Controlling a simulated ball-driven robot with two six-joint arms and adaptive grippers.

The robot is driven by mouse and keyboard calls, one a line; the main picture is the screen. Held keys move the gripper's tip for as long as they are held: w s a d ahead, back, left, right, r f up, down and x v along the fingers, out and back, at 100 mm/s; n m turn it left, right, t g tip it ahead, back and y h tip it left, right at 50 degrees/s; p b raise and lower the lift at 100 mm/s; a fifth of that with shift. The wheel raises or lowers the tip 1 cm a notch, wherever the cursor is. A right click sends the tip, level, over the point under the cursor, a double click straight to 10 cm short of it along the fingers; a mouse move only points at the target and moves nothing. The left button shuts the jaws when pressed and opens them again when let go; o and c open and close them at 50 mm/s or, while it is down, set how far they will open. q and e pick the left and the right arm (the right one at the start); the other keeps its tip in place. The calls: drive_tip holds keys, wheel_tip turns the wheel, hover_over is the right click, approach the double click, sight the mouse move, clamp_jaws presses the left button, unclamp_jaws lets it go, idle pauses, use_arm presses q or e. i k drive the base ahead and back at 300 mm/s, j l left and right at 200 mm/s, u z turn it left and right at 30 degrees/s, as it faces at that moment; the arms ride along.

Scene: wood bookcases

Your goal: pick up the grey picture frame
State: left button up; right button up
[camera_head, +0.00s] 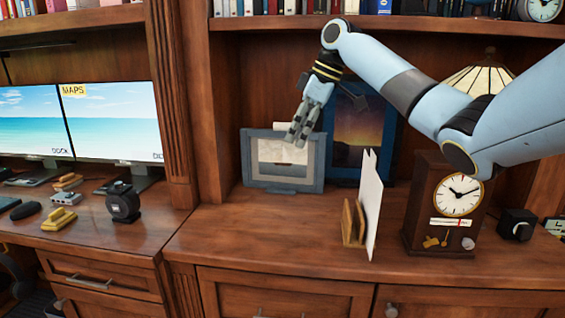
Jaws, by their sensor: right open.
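The grey picture frame (284,181) stands upright on the wooden shelf top, near the back panel, with a pale picture inside. My right gripper (299,136) comes down from the upper right and is open and empty. Its fingers overlap the upper right part of the grey frame in the view. I cannot tell whether they touch it. My left gripper is not in view.
A blue-framed picture (355,130) stands behind, to the right. A wooden holder (350,222) with white papers (371,200) and a mantel clock (422,205) stand further right. Monitors (112,118) are on the left. The shelf front (250,235) is clear.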

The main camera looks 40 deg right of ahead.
sight(270, 162)
drive_tip(key=i+l, duration=0.6)
drive_tip(key=l, duration=0.25)
drive_tip(key=i+l, duration=0.3)
drive_tip(key=l, duration=0.1)
